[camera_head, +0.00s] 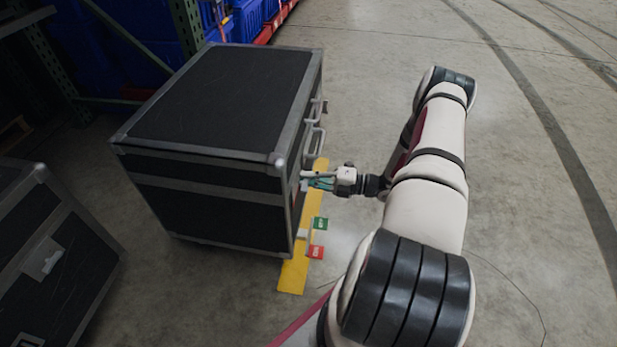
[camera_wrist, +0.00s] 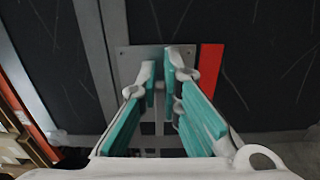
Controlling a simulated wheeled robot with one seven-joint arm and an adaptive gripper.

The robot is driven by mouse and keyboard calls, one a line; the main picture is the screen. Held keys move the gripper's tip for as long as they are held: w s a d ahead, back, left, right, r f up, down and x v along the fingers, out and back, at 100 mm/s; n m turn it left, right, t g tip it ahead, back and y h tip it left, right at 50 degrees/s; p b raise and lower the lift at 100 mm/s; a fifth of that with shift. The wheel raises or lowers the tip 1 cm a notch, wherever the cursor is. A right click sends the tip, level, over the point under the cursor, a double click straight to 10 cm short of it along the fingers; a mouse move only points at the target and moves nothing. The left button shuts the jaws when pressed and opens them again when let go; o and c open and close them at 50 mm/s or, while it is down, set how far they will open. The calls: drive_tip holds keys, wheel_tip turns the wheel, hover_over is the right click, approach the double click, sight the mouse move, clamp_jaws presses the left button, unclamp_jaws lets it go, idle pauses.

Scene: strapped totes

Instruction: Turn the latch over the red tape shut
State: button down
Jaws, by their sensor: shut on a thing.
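The black case (camera_head: 225,95) with grey metal edges stands left of my gripper (camera_head: 309,181), which is at the case's right side, close to its front corner. In the wrist view, a grey latch plate (camera_wrist: 127,63) sits on the dark case wall, with the red tape (camera_wrist: 210,66) just right of it. My gripper (camera_wrist: 164,70) has its teal-padded fingers close together in front of the plate, shut on the latch. The fingers hide most of the latch, so its exact angle cannot be told.
A yellow strip (camera_head: 292,277) lies on the floor along the case, with a green tag (camera_head: 320,224) and a red tag (camera_head: 316,252). Another dark case (camera_head: 62,255) stands at lower left. Blue bins (camera_head: 247,18) on racking are behind. The floor to the right is mostly clear.

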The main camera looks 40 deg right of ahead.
drive_tip(key=shift+s+a+f, duration=0.1)
drive_tip(key=shift+s+a, duration=0.05)
drive_tip(key=c, duration=1.8)
unclamp_jaws()
drive_tip(key=shift+o, duration=0.2)
drive_tip(key=v, duration=1.2)
